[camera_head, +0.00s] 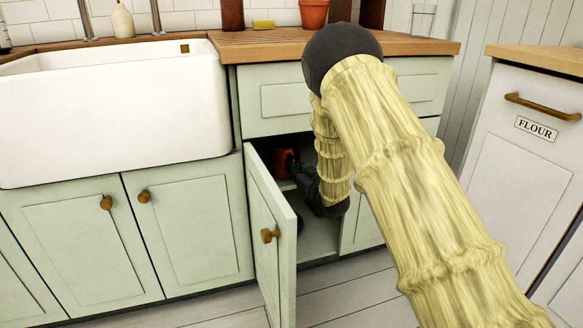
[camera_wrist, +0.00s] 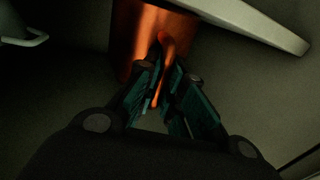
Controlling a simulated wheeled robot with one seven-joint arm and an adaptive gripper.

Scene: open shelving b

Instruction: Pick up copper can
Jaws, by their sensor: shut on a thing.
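The copper can (camera_head: 282,161) shows as an orange-brown shape inside the open cabinet, partly hidden in shadow. In the wrist view the shiny copper can (camera_wrist: 150,35) stands at the top middle, its upper part cut off by the frame. A narrow copper handle-like part reaches from it down between my fingers. My gripper (camera_wrist: 168,88) has its teal-padded fingers shut on this part. In the head view my gripper (camera_head: 300,178) is dark and hard to make out inside the cabinet, just right of the can.
The open cabinet door (camera_head: 268,235) stands just left of my arm. In the wrist view a pale shelf edge (camera_wrist: 265,27) runs close at right, and a grey handled item (camera_wrist: 22,35) is at upper left. The white sink (camera_head: 110,110) and wooden counter (camera_head: 260,45) are above.

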